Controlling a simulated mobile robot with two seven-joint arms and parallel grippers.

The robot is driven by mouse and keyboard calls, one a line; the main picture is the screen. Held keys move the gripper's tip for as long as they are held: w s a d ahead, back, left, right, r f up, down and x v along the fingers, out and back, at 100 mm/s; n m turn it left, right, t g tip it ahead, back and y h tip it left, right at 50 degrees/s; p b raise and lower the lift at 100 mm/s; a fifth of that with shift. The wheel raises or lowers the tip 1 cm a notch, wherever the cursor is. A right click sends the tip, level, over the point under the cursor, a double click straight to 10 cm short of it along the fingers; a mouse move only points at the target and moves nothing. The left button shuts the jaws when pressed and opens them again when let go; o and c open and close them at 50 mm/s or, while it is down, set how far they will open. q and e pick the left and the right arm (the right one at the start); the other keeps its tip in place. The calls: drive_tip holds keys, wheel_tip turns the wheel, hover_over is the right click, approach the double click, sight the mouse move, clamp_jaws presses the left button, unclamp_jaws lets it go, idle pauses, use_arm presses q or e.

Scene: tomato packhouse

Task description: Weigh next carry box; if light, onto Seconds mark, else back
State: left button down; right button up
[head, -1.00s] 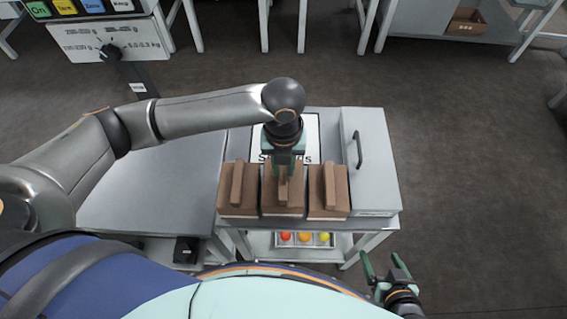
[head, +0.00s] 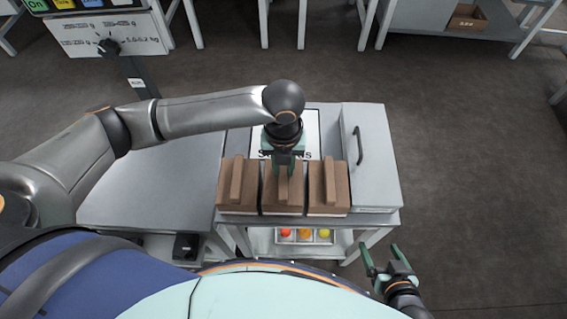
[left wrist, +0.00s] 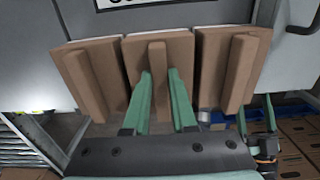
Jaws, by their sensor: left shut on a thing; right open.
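Three brown carry boxes with upright bar handles stand side by side along the front of a grey stand: left box (head: 228,203), middle box (head: 283,207) and right box (head: 338,205). My left gripper (head: 284,171) is shut on the handle of the middle box, which also shows in the left wrist view (left wrist: 183,58). This box stands level in the row; I cannot tell if it is clear of the surface. The white Seconds mark (head: 313,130) lies behind the boxes, its lettering partly hidden by my gripper. My right gripper (head: 389,260) is open and empty at lower right.
A grey lidded case (head: 370,160) with a dark handle stands right of the boxes. An empty grey tabletop (head: 150,185) lies to the left. A tray of tomatoes (head: 305,237) sits on the lower shelf. A dial panel (head: 75,35) stands at top left.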

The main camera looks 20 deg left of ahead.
use_arm(q)
drive_tip(key=shift+f, duration=0.15)
drive_tip(key=c, duration=0.7)
unclamp_jaws()
drive_tip(key=shift+c, duration=1.4)
